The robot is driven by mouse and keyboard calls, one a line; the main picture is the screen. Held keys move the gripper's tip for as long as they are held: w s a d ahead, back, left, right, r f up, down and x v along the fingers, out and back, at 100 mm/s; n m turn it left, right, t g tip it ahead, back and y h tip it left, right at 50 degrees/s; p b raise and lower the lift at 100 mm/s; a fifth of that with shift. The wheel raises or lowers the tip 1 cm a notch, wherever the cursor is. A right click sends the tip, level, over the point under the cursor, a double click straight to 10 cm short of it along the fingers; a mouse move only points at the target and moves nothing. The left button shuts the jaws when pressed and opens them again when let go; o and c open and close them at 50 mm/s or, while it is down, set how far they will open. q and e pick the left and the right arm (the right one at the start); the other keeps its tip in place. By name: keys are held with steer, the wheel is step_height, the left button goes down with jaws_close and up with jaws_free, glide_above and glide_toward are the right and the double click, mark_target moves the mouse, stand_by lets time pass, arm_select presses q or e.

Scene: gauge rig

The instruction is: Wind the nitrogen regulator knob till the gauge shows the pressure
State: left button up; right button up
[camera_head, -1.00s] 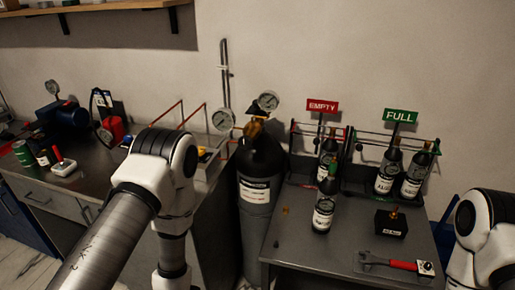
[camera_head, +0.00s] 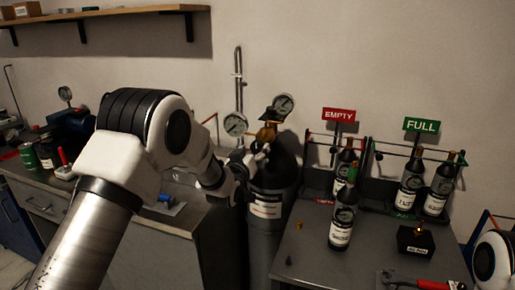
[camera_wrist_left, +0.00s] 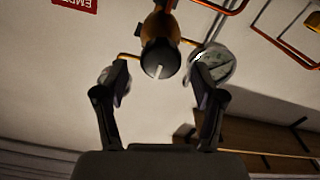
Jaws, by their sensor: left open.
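The dark nitrogen cylinder (camera_head: 262,238) stands between the two benches, with a brass regulator (camera_head: 268,133) on top. Two round white gauges, a left one (camera_head: 235,125) and a right one (camera_head: 283,106), sit on the regulator; their readings are too small to tell. My left gripper (camera_head: 258,158) is at the regulator, in front of the cylinder top. In the left wrist view the black regulator knob (camera_wrist_left: 160,58), with a white mark, shows between my open left fingers (camera_wrist_left: 160,72), with a gap on each side. One gauge (camera_wrist_left: 216,66) is partly behind a finger. My right gripper is out of view.
Dark bottles (camera_head: 342,222) stand on the right bench (camera_head: 310,262), several in racks under the red EMPTY sign (camera_head: 339,115) and green FULL sign (camera_head: 421,125). A black box (camera_head: 415,241) and a red-handled tool (camera_head: 437,284) lie nearer. A shelf (camera_head: 100,15) hangs upper left.

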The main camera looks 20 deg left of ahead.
mark_target(257, 148)
arm_select(q)
steer(key=w, duration=0.3)
steer(key=shift+w+d, duration=0.1)
steer(key=shift+w, duration=0.3)
steer(key=shift+f, duration=0.1)
steer(key=c, duration=1.1)
steer(key=shift+c, duration=0.2)
steer(key=m+b, duration=0.2)
steer(key=m, duration=0.1)
steer(key=shift+f+m, duration=0.1)
steer(key=shift+m, duration=0.2)
steer(key=m+b, duration=0.2)
steer(key=m, duration=0.2)
steer(key=m+b, duration=0.2)
steer(key=m, duration=0.3)
steer(key=shift+d+m, duration=0.1)
steer(key=shift+m, duration=0.3)
steer(key=m+b, duration=0.1)
steer(key=m, duration=0.3)
steer(key=shift+b, duration=0.3)
steer(key=shift+m, duration=0.3)
